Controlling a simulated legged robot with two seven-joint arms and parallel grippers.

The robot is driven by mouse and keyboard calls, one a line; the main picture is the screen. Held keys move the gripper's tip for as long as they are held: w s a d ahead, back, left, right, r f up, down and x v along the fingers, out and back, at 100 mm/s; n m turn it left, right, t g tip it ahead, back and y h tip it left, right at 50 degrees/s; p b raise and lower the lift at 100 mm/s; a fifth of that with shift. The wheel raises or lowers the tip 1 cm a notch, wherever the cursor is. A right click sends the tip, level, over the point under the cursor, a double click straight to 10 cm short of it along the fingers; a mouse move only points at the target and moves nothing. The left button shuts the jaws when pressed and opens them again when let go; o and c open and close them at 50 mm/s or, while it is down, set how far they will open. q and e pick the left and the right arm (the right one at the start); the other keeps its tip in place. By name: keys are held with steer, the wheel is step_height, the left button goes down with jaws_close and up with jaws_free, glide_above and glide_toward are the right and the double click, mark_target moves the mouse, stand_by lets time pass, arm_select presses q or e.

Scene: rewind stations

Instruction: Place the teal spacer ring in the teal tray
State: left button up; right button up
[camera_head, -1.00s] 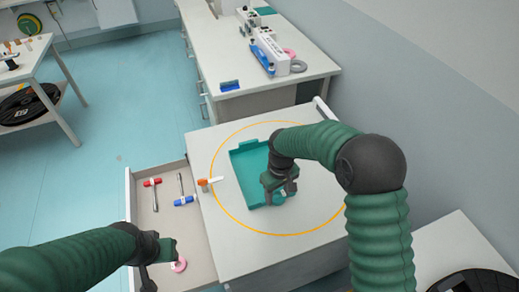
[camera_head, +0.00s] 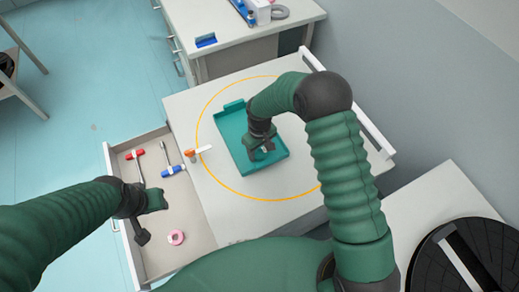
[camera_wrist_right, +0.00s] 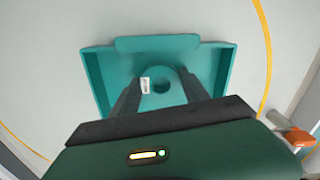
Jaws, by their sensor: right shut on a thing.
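The teal tray (camera_head: 232,128) lies on the white worktop inside a yellow circle line. It also shows in the right wrist view (camera_wrist_right: 106,72). My right gripper (camera_head: 262,151) reaches down into the tray. In the wrist view it is shut on the teal spacer ring (camera_wrist_right: 161,73), which has a white label and sits between the two fingers over the tray floor. I cannot tell whether the ring touches the floor. In the head view the gripper mostly hides the ring. My left gripper (camera_head: 147,218) hangs over the open drawer at left; its finger opening is unclear.
The open drawer (camera_head: 205,237) holds a pink ring (camera_head: 176,237), a red-handled tool (camera_head: 134,154) and a blue-handled tool (camera_head: 172,171). An orange-and-white item (camera_head: 191,154) lies at the worktop's left edge. A back bench (camera_head: 240,45) and a black reel (camera_head: 470,260) are nearby.

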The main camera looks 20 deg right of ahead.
steer(key=shift+s+a, duration=0.1)
steer(key=shift+s, duration=0.1)
steer(key=o, duration=1.1)
steer(key=shift+c, duration=0.2)
steer(key=o, duration=0.4)
steer(key=shift+d+f, duration=0.15)
steer(key=shift+d, duration=0.25)
steer(key=shift+a, duration=0.25)
steer(key=shift+d, duration=0.1)
steer(key=shift+r, duration=0.3)
step_height(320, 180, up, 12)
steer(key=shift+w+f, duration=0.1)
